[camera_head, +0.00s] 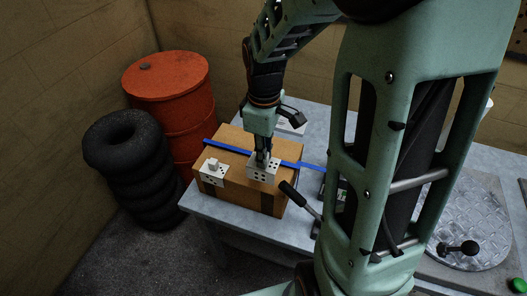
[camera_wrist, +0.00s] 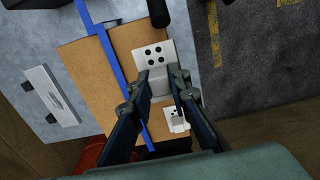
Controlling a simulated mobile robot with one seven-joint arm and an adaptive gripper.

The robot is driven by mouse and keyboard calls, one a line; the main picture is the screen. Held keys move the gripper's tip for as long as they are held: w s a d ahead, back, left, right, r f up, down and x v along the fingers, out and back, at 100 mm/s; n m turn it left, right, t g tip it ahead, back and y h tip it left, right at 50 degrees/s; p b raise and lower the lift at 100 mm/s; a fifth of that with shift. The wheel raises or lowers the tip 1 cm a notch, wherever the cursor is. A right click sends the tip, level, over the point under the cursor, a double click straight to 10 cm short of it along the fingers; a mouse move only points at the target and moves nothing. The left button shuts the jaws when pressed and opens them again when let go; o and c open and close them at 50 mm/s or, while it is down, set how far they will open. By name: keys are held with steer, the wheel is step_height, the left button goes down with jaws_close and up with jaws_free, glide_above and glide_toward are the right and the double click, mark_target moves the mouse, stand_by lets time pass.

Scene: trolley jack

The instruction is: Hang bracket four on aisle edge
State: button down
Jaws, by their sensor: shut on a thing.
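A cardboard box (camera_head: 234,150) lies on the grey table, with a blue strip (camera_head: 222,148) running lengthwise over its top. My gripper (camera_head: 262,157) is shut on a white bracket with several black dots, (camera_head: 262,173) at the box's front long edge. The held bracket's dotted plate also shows in the wrist view (camera_wrist: 153,53), near that edge; whether it rests on the box I cannot tell. A second white dotted bracket (camera_head: 213,173) sits over the same edge further left; in the wrist view it is partly hidden by a finger (camera_wrist: 177,121).
A black-handled lever (camera_head: 298,200) stands close to the box's right end. A white plate (camera_head: 292,127) lies behind the box. An orange drum (camera_head: 175,95) and stacked tyres (camera_head: 125,165) stand left of the table (camera_head: 238,222). Open floor lies in front.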

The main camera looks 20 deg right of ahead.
mark_target(264, 185)
steer(key=shift+f+b, duration=3.6)
steer(key=shift+f, duration=1.2)
steer(key=shift+f, duration=0.25)
steer(key=c, duration=1.7)
jaws_free()
steer(key=shift+c, duration=0.2)
steer(key=shift+r, duration=0.1)
